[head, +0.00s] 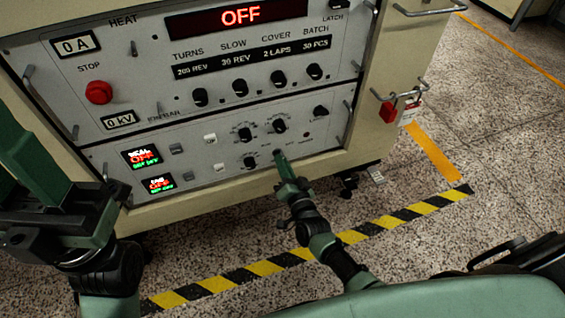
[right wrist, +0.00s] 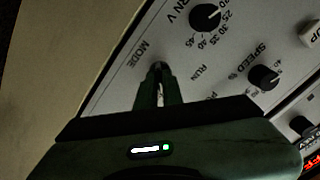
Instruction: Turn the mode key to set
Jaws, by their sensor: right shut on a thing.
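The mode key (right wrist: 158,66) is a small dark key on the light grey lower panel, beside the printed word MODE in the right wrist view. My right gripper (right wrist: 158,78) is shut on it, with the two green fingers close together around it. The fingers hide most of the key, so its angle cannot be read. In the head view my right gripper (head: 280,157) reaches the lower panel (head: 215,178) from below and covers the key.
Black knobs (head: 280,126) sit just above the key. The upper panel has a red stop button (head: 98,92) and a display (head: 238,16) reading OFF. A red padlock (head: 389,111) hangs at the cabinet's right side. Yellow-black tape (head: 265,267) crosses the open floor.

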